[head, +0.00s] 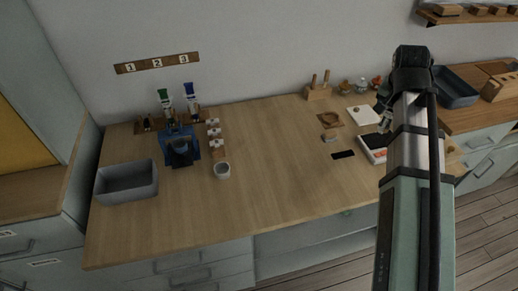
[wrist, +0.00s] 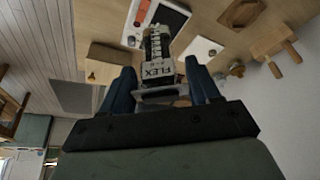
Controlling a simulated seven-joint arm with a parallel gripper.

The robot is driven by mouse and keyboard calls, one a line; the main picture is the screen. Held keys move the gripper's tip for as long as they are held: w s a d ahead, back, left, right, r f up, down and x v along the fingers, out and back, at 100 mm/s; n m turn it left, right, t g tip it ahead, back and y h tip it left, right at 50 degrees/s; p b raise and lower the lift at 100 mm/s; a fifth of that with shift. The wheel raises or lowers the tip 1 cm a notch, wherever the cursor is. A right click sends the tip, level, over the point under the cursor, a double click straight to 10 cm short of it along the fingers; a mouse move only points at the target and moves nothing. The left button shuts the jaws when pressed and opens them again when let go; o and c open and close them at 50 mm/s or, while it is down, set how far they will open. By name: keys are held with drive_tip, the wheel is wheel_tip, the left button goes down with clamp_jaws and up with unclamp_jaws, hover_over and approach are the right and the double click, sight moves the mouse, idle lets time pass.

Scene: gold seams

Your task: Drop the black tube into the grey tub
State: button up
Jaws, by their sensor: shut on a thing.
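The black tube (wrist: 158,50), with a white label reading "FLEX", lies between the blue fingers of my gripper (wrist: 160,92) in the wrist view. My gripper is shut on it and holds it above the table. In the head view my gripper (head: 384,116) is at the right, over the table near a white box, and my arm partly hides it. The tube is too small there to make out clearly. The grey tub (head: 127,190) stands at the left front of the table, far left of my gripper. Its visible inside looks empty.
A blue stand (head: 180,150) and a white cup (head: 222,171) stand right of the tub. The white box (head: 372,152) and a flat black piece (head: 343,154) lie near my gripper. A blue-grey bin (head: 457,90) stands at the far right. The table's middle is clear.

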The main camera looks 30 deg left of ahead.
drive_tip(key=s+a+f+n, duration=0.1)
drive_tip(key=s+a, duration=0.4)
drive_tip(key=a, duration=0.7)
drive_tip(key=s+a+f+n+y, duration=0.1)
drive_tip(key=s+a, duration=0.4)
drive_tip(key=a, duration=0.7)
drive_tip(key=s+a+n, duration=0.2)
drive_tip(key=s+a, duration=0.3)
drive_tip(key=a, duration=0.8)
drive_tip(key=s+a+f+n+y, duration=0.1)
drive_tip(key=s+a, duration=0.7)
drive_tip(key=s, duration=0.3)
drive_tip(key=s+a+f+n, duration=0.1)
drive_tip(key=s+a+f, duration=0.1)
drive_tip(key=s+a, duration=0.75)
drive_tip(key=s+a+f+n+y, duration=0.1)
drive_tip(key=s+a, duration=0.5)
drive_tip(key=s, duration=0.8)
drive_tip(key=shift+w+d+f, duration=0.1)
drive_tip(key=shift+f, duration=1.3)
drive_tip(key=shift+d+f, duration=0.1)
drive_tip(key=shift+f, duration=1.3)
drive_tip(key=o, duration=1.1)
drive_tip(key=shift+o, duration=0.2)
